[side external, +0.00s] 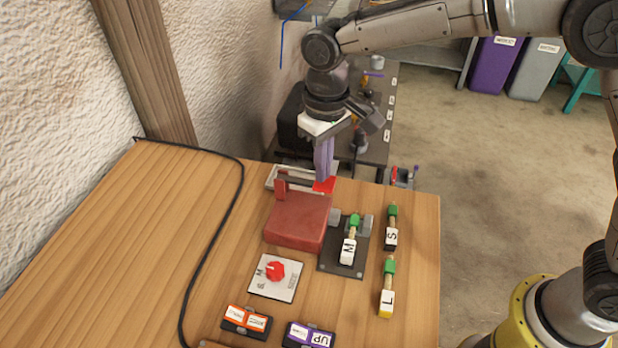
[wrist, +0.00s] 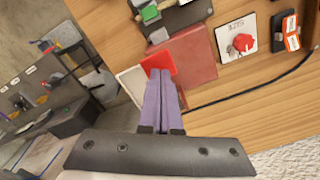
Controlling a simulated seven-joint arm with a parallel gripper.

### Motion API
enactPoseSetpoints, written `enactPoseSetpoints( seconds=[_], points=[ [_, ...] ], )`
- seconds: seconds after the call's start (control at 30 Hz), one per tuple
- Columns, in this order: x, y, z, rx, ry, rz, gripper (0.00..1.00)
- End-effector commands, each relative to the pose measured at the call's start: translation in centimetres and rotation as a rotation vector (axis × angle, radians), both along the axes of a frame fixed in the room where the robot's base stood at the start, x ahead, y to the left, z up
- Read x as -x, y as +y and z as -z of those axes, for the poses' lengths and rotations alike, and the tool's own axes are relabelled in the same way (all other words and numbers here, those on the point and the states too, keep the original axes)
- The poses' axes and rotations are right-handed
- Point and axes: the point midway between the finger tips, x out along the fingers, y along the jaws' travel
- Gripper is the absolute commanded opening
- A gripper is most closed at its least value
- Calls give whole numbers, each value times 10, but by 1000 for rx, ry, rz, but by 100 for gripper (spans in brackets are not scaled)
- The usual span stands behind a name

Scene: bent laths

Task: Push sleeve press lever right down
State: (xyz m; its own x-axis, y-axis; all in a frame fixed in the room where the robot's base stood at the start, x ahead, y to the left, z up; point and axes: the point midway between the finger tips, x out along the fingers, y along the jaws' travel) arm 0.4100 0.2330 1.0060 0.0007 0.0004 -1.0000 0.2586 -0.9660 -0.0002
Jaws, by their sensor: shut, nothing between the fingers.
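The sleeve press is a dark red block (side external: 297,222) at the back of the wooden table, also in the wrist view (wrist: 190,60). A bright red lever plate (side external: 325,185) sits at its back right corner; it also shows in the wrist view (wrist: 158,63). My gripper (side external: 323,178), with long purple fingers, points down just over this plate. In the wrist view my gripper (wrist: 159,80) has its fingertips together at the plate's near edge, with nothing held. I cannot tell whether the tips touch the plate. The fingers hide part of it.
Right of the press, a dark plate (side external: 330,262) holds a piece marked M (side external: 348,250). Pieces S (side external: 391,238) and L (side external: 387,300) lie further right. A red knob (side external: 275,271) and two label blocks stand in front. A black cable (side external: 213,235) runs along the left.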

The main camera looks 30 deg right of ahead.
Motion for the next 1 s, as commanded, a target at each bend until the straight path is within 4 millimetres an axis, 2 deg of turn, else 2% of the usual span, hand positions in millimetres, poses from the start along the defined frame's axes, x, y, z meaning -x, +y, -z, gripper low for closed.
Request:
enactPoseSetpoints(
  seconds=[1.0],
  points=[
    [0, 0, 21, 0, 1, 0, 0]
  ],
)
